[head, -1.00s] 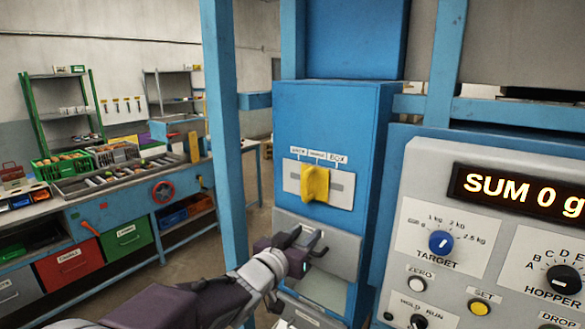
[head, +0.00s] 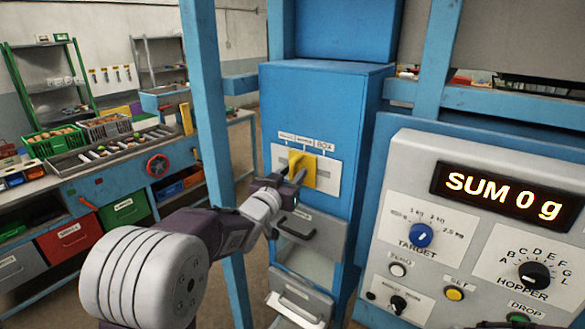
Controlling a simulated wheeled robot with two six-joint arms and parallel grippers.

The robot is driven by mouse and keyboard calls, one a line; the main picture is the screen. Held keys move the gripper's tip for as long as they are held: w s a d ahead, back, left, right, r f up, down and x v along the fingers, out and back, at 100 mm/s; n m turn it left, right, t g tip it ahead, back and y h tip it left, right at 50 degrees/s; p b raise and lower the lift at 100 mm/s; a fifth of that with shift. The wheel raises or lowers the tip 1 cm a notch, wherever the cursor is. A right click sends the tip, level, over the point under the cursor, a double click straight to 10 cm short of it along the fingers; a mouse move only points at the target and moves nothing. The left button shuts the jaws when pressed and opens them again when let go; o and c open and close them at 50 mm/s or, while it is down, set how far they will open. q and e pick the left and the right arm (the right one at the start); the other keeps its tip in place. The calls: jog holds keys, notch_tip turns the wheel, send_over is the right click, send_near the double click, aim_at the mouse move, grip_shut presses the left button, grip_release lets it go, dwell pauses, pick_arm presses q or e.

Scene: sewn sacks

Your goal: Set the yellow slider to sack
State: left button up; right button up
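The yellow slider (head: 309,171) is a knob on a white plate (head: 330,179) on the front of a blue box-shaped housing. It stands near the middle of its slot. The label at the right end reads BOX; the labels to the left are too small to read surely. My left gripper (head: 296,171) is at the slider, its two dark fingers apart and reaching up to the knob from the lower left. They cover part of the knob, and I cannot tell whether they touch it. My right gripper is not in view.
A grey control panel (head: 463,227) with a SUM 0 g display, knobs and buttons stands at the right. A blue post (head: 212,150) rises just left of the housing. A grey hatch with a handle (head: 298,228) sits below the slider. A workbench with crates and drawers is behind left.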

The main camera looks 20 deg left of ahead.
pick_arm(q)
jog(key=shift+s+a+r, duration=0.1)
jog(key=shift+s, duration=0.05)
jog(key=c, duration=0.3)
jog(key=shift+w, duration=0.25)
grip_shut()
dwell(0.8)
